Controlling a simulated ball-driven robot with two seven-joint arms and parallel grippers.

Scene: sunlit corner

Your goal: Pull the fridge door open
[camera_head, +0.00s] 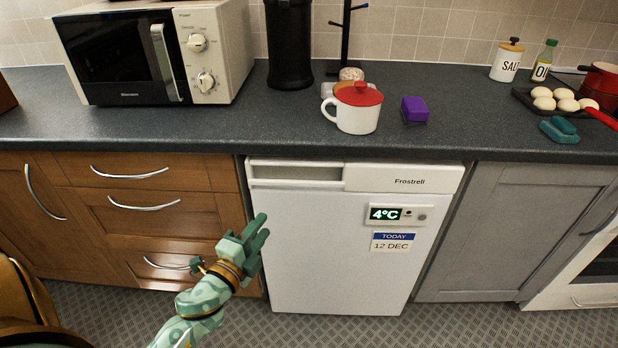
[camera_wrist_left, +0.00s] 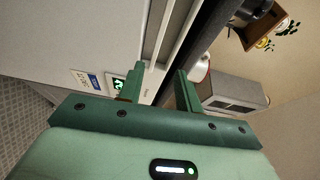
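The white fridge (camera_head: 330,250) stands under the counter, its door shut, with a 4°C display and a date label on the front. A recessed handle (camera_head: 296,173) runs along the top left of its door. My left gripper (camera_head: 261,228) is in front of the fridge's left edge, below the handle and apart from it. In the left wrist view my left gripper (camera_wrist_left: 158,82) has its two fingers spread with nothing held between them. The fridge door (camera_wrist_left: 75,35) and its handle strip (camera_wrist_left: 165,40) lie beyond the fingers there. My right gripper is in neither view.
Wooden drawers (camera_head: 140,205) with metal handles are left of the fridge, and a grey cabinet (camera_head: 510,230) is right. The counter (camera_head: 230,125) above holds a microwave (camera_head: 160,50), a red-lidded white mug (camera_head: 357,110) and a purple block (camera_head: 414,108). The floor in front looks clear.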

